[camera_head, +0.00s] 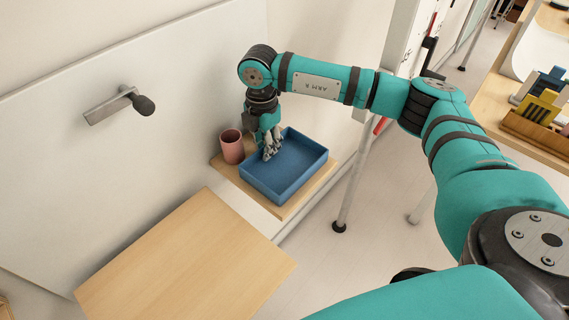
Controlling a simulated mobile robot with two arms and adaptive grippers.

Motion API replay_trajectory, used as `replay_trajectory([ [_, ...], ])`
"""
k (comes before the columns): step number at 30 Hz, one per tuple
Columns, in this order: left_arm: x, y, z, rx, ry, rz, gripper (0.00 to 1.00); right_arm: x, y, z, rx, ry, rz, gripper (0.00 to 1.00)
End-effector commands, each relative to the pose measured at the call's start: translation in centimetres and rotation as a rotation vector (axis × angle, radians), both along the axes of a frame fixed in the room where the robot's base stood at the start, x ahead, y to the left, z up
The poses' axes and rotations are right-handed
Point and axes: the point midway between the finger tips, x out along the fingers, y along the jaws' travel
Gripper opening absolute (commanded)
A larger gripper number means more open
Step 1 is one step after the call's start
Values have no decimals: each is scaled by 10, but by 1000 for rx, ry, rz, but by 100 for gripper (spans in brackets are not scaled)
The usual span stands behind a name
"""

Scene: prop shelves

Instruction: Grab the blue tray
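The blue tray (305,163) is a shallow, empty rectangular tray on a small wooden shelf (285,209) by the wall. My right gripper (268,155) points down at the tray's left side, with its fingers over or at the left rim. The fingers are small and close to the rim, so I cannot tell whether they are shut on it. The gripper covers part of the tray's left edge. My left gripper is not in view.
A pink cup (232,146) stands on the same shelf, just left of the tray and near my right gripper. A lower wooden surface (185,262) is in front. A door handle (120,104) sticks out from the left panel. A metal leg (352,185) stands right of the shelf.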

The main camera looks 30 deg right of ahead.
Motion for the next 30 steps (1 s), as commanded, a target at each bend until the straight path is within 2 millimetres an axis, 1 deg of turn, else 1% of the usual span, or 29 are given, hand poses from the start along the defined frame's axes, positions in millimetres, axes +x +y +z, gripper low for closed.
replay_trajectory([
  [1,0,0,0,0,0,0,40,0,0,0,0,0,0,11],
  [3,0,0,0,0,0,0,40,0,0,0,0,0,0,2],
  [4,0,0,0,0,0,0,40,0,0,0,0,0,0,0],
  [23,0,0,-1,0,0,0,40,0,0,2,0,-1,0,0],
  [26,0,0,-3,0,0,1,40,1,0,6,1,-2,-1,0],
  [30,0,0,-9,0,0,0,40,0,0,18,1,-2,0,0],
])
